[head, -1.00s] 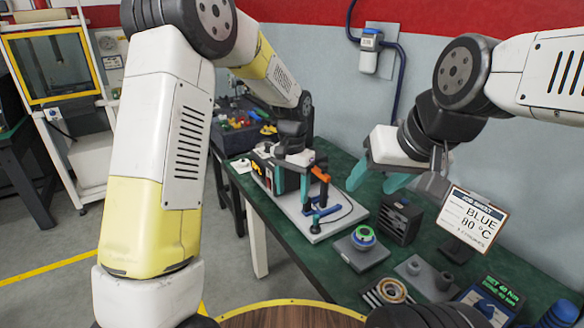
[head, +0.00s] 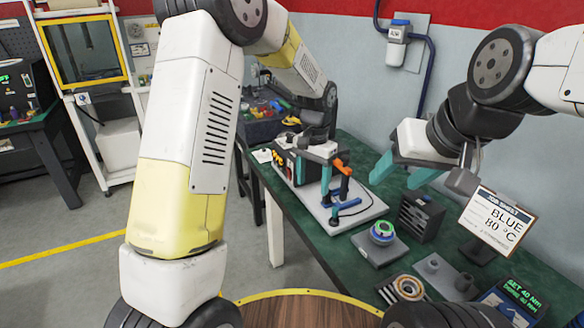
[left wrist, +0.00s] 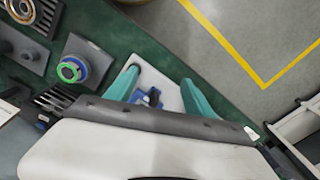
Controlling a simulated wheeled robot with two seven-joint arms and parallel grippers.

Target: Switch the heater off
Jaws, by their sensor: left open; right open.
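A dark box with a red part and yellow markings (head: 284,161) stands at the far left end of a light grey base plate (head: 350,222) on the green table; it looks like the heater. My left gripper partly covers it, and its switch cannot be made out. My left gripper (head: 312,178) is open over the plate, beside the box; its teal fingers are apart in the left wrist view (left wrist: 160,90), with a blue clamp part (left wrist: 150,97) showing between them. My right gripper (head: 403,172) is open and empty above the table's back right.
An orange-and-blue clamp stand (head: 341,180) stands on the plate, close to my left gripper. A ringed part (head: 382,231), a dark slotted block (head: 418,218), a job sheet reading "BLUE 80 °C" (head: 493,222) and a torque display (head: 520,292) are to the right. Coloured parts lie behind.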

